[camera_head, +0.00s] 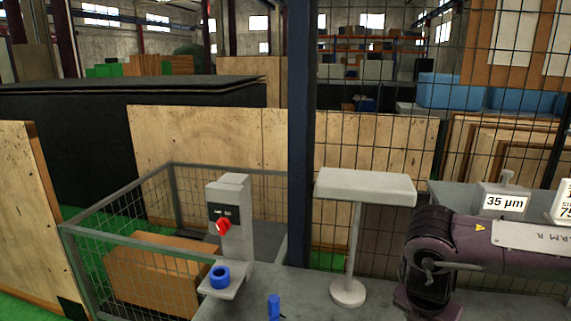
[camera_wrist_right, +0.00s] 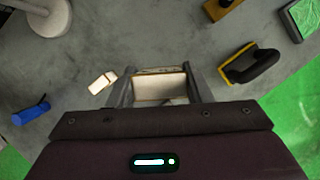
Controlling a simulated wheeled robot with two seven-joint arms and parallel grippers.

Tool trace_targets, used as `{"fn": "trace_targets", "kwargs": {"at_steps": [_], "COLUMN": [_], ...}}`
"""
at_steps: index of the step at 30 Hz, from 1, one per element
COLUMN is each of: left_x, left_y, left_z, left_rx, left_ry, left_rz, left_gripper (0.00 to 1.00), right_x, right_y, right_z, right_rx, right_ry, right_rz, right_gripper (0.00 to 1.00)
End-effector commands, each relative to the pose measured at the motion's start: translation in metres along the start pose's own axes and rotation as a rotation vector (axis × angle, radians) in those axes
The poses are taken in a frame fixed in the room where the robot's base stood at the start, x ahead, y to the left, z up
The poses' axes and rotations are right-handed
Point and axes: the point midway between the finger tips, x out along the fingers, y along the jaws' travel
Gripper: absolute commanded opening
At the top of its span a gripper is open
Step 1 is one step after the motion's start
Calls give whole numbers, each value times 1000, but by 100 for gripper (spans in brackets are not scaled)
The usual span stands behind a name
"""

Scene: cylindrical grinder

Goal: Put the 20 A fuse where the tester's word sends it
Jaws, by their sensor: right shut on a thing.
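In the right wrist view my right gripper (camera_wrist_right: 160,80) is shut on a pale cream block (camera_wrist_right: 160,86), held between its two fingers above the grey table. I cannot read any marking on the block, so I cannot tell whether it is the 20 A fuse. A smaller pale cylinder-like piece (camera_wrist_right: 103,82) lies on the table just left of the fingers, also without readable marking. A grey-framed device with a green face (camera_wrist_right: 303,17) is partly visible at the top right; no word on it is readable. In the head view my right arm's dark wrist shows, but its fingertips are hidden. My left gripper is out of view.
A grey post with a red knob (camera_head: 223,226) carries a blue ring (camera_head: 220,277) on its shelf. A flat-topped stand (camera_head: 365,186) and a "35 µm" block (camera_head: 503,201) stand behind. A black-and-yellow handled thing (camera_wrist_right: 252,68) lies right.

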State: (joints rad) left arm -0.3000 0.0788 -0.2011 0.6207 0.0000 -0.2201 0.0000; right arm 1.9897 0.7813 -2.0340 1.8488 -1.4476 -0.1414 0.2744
Motion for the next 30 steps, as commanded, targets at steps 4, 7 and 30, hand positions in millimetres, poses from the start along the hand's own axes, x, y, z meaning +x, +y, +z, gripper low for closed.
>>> {"fn": "trace_targets", "kwargs": {"at_steps": [4, 7, 30], "left_x": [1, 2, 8], "left_y": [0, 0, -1], "left_z": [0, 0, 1], "left_rx": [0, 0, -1], "left_ry": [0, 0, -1], "left_rz": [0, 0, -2], "left_gripper": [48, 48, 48], "right_x": [-1, -1, -13], "right_y": [5, 5, -27], "right_z": [-22, -38, -142], "right_rx": [211, 383, 1966], "right_ry": [-7, -7, 11], "right_rz": [-91, -162, -824], "right_gripper": [16, 16, 16]}}
